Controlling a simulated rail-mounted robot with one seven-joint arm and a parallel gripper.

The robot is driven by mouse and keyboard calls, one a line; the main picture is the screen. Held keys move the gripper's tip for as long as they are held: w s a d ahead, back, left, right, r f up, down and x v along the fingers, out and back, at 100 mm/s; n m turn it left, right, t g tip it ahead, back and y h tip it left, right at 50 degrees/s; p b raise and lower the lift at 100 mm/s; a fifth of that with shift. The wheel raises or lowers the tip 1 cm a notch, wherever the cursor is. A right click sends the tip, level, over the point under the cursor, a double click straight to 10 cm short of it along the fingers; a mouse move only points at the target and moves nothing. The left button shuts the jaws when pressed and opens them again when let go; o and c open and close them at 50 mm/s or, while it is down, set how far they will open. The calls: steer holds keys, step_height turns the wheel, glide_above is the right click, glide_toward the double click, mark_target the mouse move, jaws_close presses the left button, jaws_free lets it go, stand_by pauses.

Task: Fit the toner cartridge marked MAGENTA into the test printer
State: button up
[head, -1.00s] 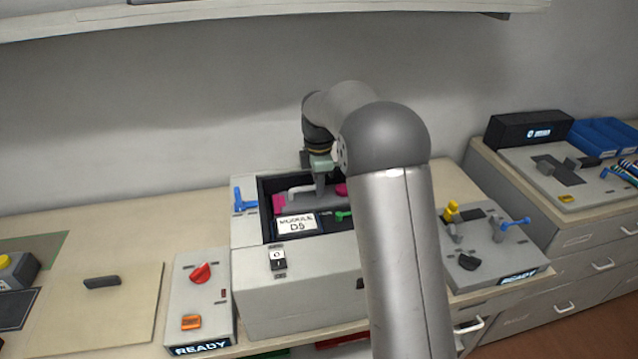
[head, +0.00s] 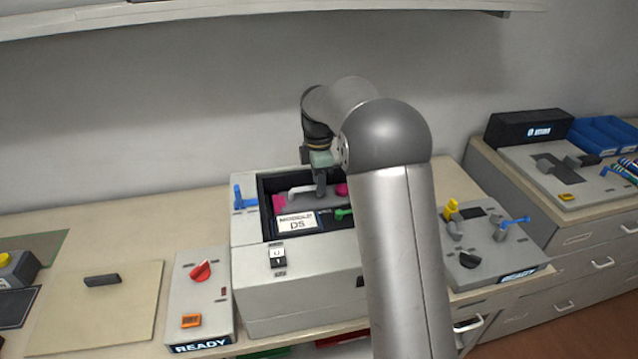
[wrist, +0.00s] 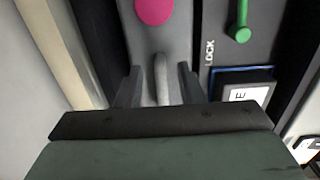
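The test printer (head: 300,295) is a pale box with an open dark bay on top. A grey cartridge with a magenta end (head: 279,203), a magenta knob (head: 341,190) and a pale handle (head: 300,190) lies in the bay, along its back side. Its name marking is not readable. My gripper (head: 320,192) is down at the cartridge's handle. In the wrist view my gripper (wrist: 160,85) has its fingers on either side of the handle (wrist: 162,72), with gaps visible, so it looks open. The magenta knob (wrist: 154,10) is beyond the fingertips.
A green lever (wrist: 242,33) stands beside the word LOCK, near the cartridge. A white module label (head: 297,222) and a power switch (head: 278,257) are at the front. A blue lever (head: 240,198) is at left. A READY panel (head: 200,300) with red knob stands left; another fixture (head: 490,245) stands right.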

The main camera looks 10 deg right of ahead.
step_height(320, 180, up, 10)
steer(key=r, duration=0.1)
steer(key=s+f+m, duration=0.1)
steer(key=s+m, duration=0.3)
steer(key=s, duration=0.5)
steer(key=s+f+m, duration=0.2)
steer(key=s+m, duration=0.2)
steer(key=s, duration=0.4)
steer(key=s+f+m, duration=0.1)
steer(key=s+m, duration=0.4)
steer(key=s, duration=0.4)
steer(key=shift+s+f+b, duration=0.3)
steer(key=shift+s+f, duration=0.05)
steer(key=shift+f, duration=0.05)
steer(key=s+f+m, duration=0.5)
steer(key=s+f, duration=0.1)
steer(key=s, duration=0.4)
steer(key=shift+s+t, duration=0.25)
steer(key=shift+t, duration=0.05)
